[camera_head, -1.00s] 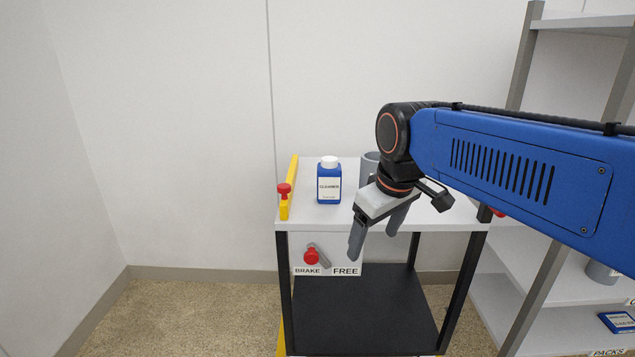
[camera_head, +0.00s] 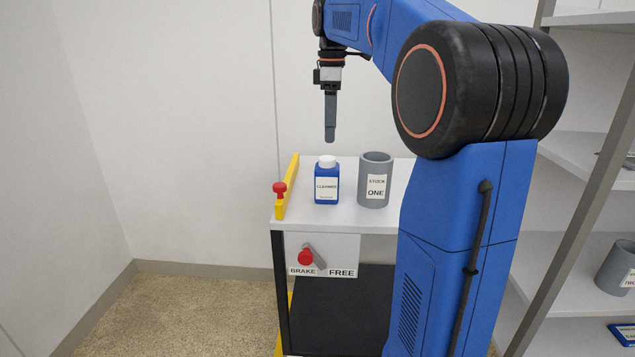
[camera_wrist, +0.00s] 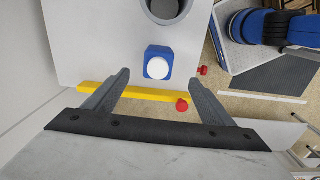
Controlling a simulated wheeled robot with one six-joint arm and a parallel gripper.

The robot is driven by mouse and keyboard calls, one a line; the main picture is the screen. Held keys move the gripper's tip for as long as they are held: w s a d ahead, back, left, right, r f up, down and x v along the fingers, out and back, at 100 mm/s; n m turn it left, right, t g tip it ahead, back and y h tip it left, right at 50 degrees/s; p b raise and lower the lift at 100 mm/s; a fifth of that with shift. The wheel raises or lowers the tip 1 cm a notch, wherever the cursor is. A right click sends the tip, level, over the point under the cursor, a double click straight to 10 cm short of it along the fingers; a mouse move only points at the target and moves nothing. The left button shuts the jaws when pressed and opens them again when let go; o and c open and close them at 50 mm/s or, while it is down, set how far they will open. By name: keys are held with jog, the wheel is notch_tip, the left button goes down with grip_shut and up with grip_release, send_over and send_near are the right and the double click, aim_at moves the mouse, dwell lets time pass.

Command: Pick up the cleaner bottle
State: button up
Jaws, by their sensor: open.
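The cleaner bottle (camera_head: 326,183) is blue with a white cap and a white label. It stands upright on the white top of the cart (camera_head: 290,219). It also shows from above in the wrist view (camera_wrist: 158,62), with its white cap toward the camera. My gripper (camera_head: 330,138) points straight down above the bottle, with a gap between its fingertips and the cap. In the wrist view my gripper (camera_wrist: 158,78) has its two grey fingers spread apart, with nothing held between them. The bottle lies in line with the space between the fingertips.
A grey cup labelled STOCK ONE (camera_head: 375,181) stands just right of the bottle. A yellow rail (camera_head: 288,187) with a red knob (camera_head: 279,188) runs along the cart's left edge. A red brake lever (camera_head: 306,257) is on the front panel. Shelves (camera_head: 585,230) stand at the right.

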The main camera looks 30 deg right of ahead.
aim_at(329, 158)
jog(key=shift+w+d, duration=0.1)
jog(key=shift+w, duration=0.25)
jog(key=shift+f, duration=0.25)
notch_tip(329, 158, down, 12)
jog(key=shift+r, duration=0.2)
jog(key=shift+w+a+f, duration=0.1)
jog(key=shift+a+f, duration=0.1)
jog(key=shift+f, duration=1.1)
jog(key=shift+a+f, duration=0.15)
jog(key=shift+f, duration=1.15)
jog(key=shift+c, duration=0.4)
jog(key=c, duration=1.4)
jog(key=shift+c, duration=0.2)
jog(key=shift+r, duration=0.15)
